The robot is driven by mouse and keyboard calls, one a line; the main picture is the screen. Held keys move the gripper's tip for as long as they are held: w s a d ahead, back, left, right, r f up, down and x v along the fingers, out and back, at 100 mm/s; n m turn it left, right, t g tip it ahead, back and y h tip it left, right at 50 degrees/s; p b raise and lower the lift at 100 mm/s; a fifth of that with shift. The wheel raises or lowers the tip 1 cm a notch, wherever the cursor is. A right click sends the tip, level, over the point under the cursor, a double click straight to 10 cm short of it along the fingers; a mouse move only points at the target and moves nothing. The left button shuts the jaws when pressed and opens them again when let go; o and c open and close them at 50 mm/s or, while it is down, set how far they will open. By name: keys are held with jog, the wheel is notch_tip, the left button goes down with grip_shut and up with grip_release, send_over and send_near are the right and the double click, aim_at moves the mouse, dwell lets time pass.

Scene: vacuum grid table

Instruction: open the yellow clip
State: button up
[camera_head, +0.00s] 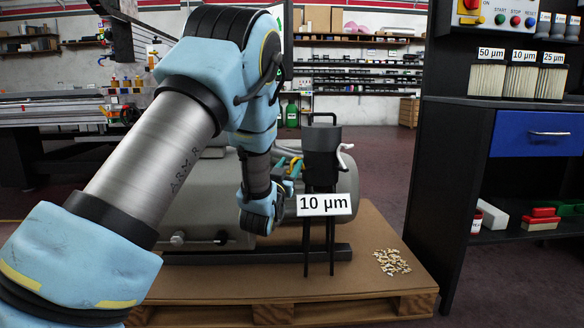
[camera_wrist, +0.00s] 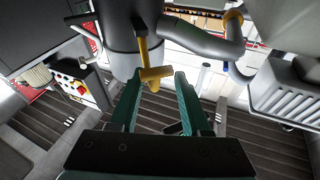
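The yellow clip (camera_wrist: 156,73) shows in the wrist view as a yellow bar with a stem running up along a dark grey cylinder. My gripper (camera_wrist: 159,76) is open, with its two teal fingers apart on either side of the clip's lower bar. I cannot tell whether either finger touches it. In the head view, the black filter housing (camera_head: 321,140) stands on thin legs with a "10 µm" label (camera_head: 324,204). My gripper (camera_head: 291,163) is at its left side, and the clip is hard to make out there. A pale lever (camera_head: 345,157) sits on the housing's right.
A large grey tank (camera_head: 215,199) lies behind my arm on a wooden pallet (camera_head: 365,281). Small loose pieces (camera_head: 391,262) lie on the pallet's right. A black cabinet with a blue drawer (camera_head: 540,134) stands at right. Pipes (camera_wrist: 205,42) run close by in the wrist view.

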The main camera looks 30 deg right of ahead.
jog(key=shift+s+d, duration=0.1)
jog(key=shift+s, duration=0.05)
dwell(0.3)
jog(key=shift+s, duration=0.1)
jog(key=p+v, duration=0.2)
jog(key=v, duration=0.8)
jog(key=shift+a, duration=0.3)
jog(key=shift+s+f, duration=0.1)
jog(key=shift+f, duration=0.05)
